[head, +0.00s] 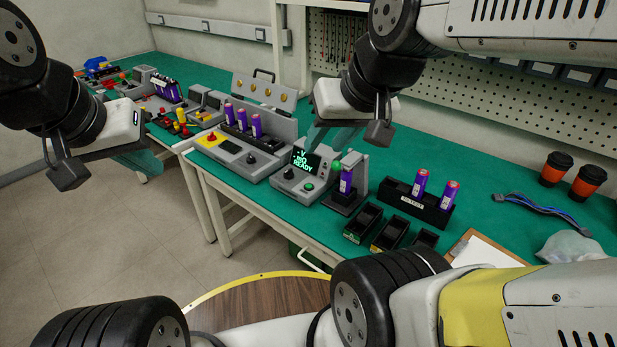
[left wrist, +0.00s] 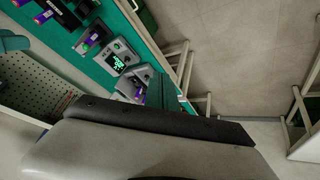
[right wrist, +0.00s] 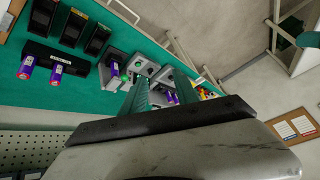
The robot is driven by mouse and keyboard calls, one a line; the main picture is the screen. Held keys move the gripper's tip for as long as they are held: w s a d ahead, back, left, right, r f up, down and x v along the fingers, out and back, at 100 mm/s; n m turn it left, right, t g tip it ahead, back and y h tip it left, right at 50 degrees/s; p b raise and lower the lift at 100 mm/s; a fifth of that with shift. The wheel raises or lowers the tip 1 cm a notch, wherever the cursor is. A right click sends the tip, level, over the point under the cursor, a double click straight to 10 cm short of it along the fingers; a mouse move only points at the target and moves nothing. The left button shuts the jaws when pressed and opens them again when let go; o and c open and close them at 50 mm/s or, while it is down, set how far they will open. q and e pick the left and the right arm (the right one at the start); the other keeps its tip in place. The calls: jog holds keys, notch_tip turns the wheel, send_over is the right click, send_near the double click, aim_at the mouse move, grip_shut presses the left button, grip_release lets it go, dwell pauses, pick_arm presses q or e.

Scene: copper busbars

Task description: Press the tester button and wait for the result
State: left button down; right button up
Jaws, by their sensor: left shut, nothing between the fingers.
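The grey tester (head: 297,187) stands on the green bench, its screen (head: 306,160) lit with green text that includes "READY". Its green button (head: 309,186) is on the front face. A purple cell (head: 346,180) stands upright in a dark holder beside the tester. My right gripper (head: 331,138) hangs above and behind the tester, fingers apart and empty, not touching the button. The fingers also show in the right wrist view (right wrist: 157,92). My left gripper (head: 143,160) is shut and empty, over the floor left of the bench; the tester shows in the left wrist view (left wrist: 130,78).
A grey station (head: 240,155) with purple cells stands left of the tester. Black bins (head: 362,222) and a labelled rack (head: 415,203) with two cells are to its right. Cups (head: 571,175), a cable and a clipboard (head: 485,250) lie further right. A pegboard wall stands behind.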

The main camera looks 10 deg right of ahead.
jog(key=shift+o, duration=0.2)
jog(key=o, duration=0.3)
jog(key=shift+o, duration=0.3)
pick_arm(q)
jog(key=n+h, duration=0.2)
jog(key=h, duration=0.2)
send_over(307, 187)
notch_tip(307, 187, down, 25)
jog(key=shift+s+d+r+t, duration=0.1)
jog(key=shift+r+t, duration=0.05)
jog(key=shift+t, duration=0.25)
jog(key=shift+f, duration=4.4)
